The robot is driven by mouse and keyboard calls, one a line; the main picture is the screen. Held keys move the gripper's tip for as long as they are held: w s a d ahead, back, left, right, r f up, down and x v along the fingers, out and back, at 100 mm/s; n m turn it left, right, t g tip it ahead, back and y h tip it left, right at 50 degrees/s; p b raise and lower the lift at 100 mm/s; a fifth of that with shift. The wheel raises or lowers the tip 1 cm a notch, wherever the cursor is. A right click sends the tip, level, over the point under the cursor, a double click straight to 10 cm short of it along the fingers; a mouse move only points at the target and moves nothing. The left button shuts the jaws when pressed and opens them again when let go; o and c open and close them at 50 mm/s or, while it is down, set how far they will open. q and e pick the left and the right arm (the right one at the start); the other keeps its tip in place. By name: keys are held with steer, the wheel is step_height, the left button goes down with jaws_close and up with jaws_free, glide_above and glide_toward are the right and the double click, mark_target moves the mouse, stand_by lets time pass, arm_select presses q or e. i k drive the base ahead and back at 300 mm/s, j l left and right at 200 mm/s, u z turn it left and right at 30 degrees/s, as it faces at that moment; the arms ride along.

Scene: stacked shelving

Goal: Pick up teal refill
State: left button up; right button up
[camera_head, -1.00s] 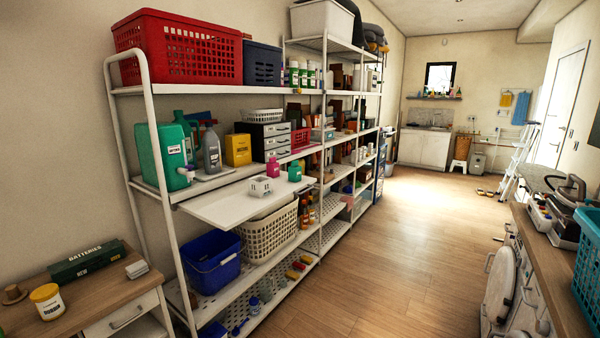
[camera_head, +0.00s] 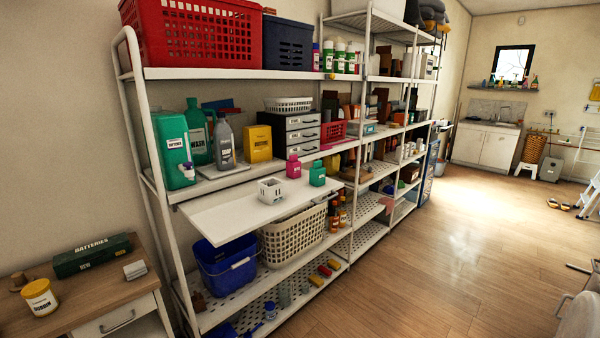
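A small teal refill bottle (camera_head: 317,173) stands upright at the right end of the white pull-out shelf board (camera_head: 225,216). A pink bottle (camera_head: 293,167) stands just left of it, and a small white basket-like holder (camera_head: 270,190) sits in front and to the left. A larger teal jug (camera_head: 172,150) with a white label stands on the shelf at the left.
A tall white shelving unit runs along the left wall. A wooden desk (camera_head: 80,312) with a dark green batteries box (camera_head: 92,255) stands at the lower left. Wood floor (camera_head: 440,260) is open to the right of the shelves.

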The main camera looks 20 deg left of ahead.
mark_target(317, 174)
steer(key=i+l+u, duration=0.2)
steer(key=i+u, duration=0.15)
steer(key=i+l+u, duration=0.7)
steer(key=k, duration=0.05)
